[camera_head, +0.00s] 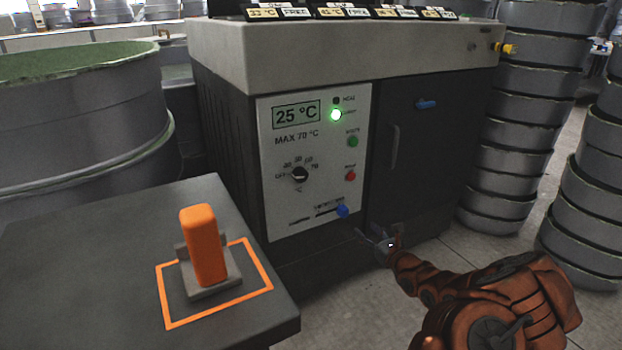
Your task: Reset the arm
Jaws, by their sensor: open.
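My arm (480,300) is rust-orange and reaches in from the lower right, bent at its joints. My gripper (376,240) is small and dark in this view. It is open, and nothing shows between its fingers. It is in front of the lower part of a dark cabinet (425,190), a little below and right of a blue knob (342,211) on the control panel. I cannot tell whether it touches the cabinet.
An orange block (204,245) stands in a grey holder on the table (90,270) at left. Stacked grey moulds (530,140) stand right; floor shows between.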

